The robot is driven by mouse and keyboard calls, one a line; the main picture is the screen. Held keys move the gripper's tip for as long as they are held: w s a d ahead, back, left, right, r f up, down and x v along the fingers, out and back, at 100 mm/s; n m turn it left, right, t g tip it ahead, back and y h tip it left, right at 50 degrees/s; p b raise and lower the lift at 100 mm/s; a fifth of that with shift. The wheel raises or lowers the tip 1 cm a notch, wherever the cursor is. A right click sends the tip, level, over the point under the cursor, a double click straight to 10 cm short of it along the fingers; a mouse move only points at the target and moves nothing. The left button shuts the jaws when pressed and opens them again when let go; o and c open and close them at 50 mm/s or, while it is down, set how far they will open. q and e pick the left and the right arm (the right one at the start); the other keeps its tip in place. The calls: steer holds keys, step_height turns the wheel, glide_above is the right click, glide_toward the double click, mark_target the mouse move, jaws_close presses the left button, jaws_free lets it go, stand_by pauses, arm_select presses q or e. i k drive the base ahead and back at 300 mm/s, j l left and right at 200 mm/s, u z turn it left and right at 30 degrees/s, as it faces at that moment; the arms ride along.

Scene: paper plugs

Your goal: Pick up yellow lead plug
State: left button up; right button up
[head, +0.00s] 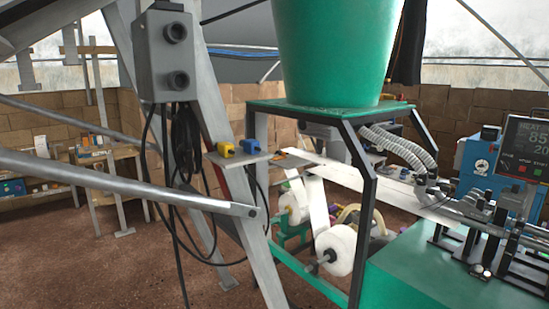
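A small yellow plug (226,149) sits on a narrow grey shelf (228,160) fixed beside a slanted metal leg, near the middle of the head view. A blue plug (250,146) sits right beside it on the same shelf. Both show dark round openings or ends, too small to make out well. A grey box (165,55) with two round dark sockets is mounted on the metal frame, up and left of the plugs. Neither of my grippers is in view.
Black cables (185,150) hang below the grey box. A metal bar (130,185) crosses in front, below the shelf. To the right stand a green-topped machine frame (330,108) with a large green bin (337,50), paper rolls (336,250) and a display (524,148). Brown floor is open at left.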

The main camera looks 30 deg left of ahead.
mark_target(225, 149)
steer(key=u, duration=1.15)
